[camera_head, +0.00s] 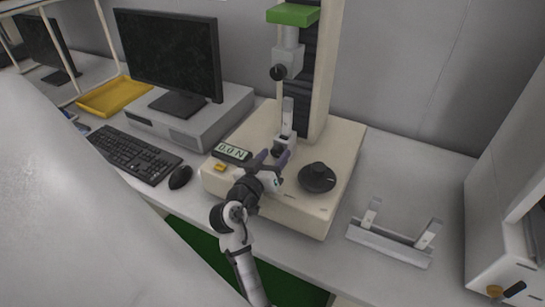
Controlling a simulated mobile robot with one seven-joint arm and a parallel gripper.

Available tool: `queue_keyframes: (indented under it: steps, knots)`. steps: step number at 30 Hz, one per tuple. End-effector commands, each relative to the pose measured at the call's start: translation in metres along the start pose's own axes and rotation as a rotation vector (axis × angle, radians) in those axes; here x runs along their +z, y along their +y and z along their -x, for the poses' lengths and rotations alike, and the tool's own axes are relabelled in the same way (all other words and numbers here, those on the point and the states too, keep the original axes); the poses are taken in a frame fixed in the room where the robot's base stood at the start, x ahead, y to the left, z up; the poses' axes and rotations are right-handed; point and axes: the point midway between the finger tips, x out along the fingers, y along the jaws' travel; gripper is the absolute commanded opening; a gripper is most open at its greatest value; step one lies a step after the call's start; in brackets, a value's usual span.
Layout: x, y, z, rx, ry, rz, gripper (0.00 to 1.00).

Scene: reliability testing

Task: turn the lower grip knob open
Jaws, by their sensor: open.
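The testing machine (333,160) is cream-coloured with a dark column. Its lower grip (287,143) is a small grey block on the base, with a pale upright strip (288,115) above it. The lower grip knob is mostly hidden by my gripper, so I cannot tell its turn. My gripper (272,156) is open, its two purple-grey fingers apart just in front of the lower grip. I cannot tell whether they touch the knob. The upper grip (289,62) has a black round knob (278,72) on its left.
A force display (232,151) reading 0.0 N and a yellow button (220,168) are left of my gripper. A grey bracket (390,244) lies on the bench. A mouse (181,177) and keyboard (134,154) are at left.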

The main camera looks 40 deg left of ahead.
Motion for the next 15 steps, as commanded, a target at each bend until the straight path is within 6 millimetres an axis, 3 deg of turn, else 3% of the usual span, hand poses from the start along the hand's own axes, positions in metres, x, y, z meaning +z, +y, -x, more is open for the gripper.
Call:
queue_keyframes:
  steps: [7,15]
  knots:
    - [0.002,-0.002,0.021,-0.004,0.001,-0.002,0.52]
    - [0.004,-0.002,0.082,-0.004,0.001,-0.002,0.52]
